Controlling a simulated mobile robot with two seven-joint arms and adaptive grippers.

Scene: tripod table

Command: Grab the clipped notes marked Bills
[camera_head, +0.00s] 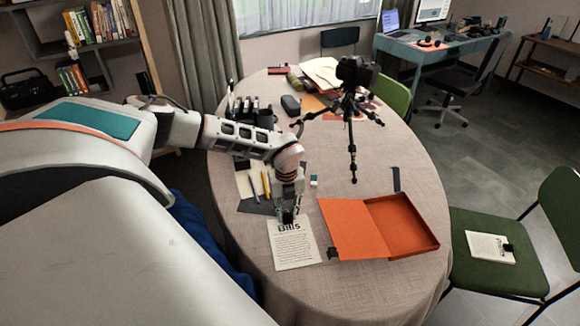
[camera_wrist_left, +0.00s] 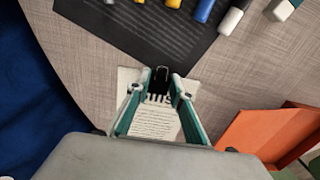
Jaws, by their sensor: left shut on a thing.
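The notes marked Bills (camera_head: 293,247) are a white printed sheet or stack lying on the round table near its front edge. A black clip (camera_wrist_left: 160,80) sits at their top edge. My left gripper (camera_head: 288,217) is over that top edge, its fingers pointing down at the clip. In the left wrist view the green fingers (camera_wrist_left: 158,96) close in on either side of the clip, and the printed page (camera_wrist_left: 155,122) shows between them. The gripper is shut on the clipped notes, which appear to rest at table level. My right gripper is not in view.
An open orange box (camera_head: 365,228) lies right of the notes. A black tripod with a camera (camera_head: 352,100) stands behind it. Another clipped pad (camera_head: 490,247) lies on a green chair. Bare cloth (camera_head: 345,285) shows in front.

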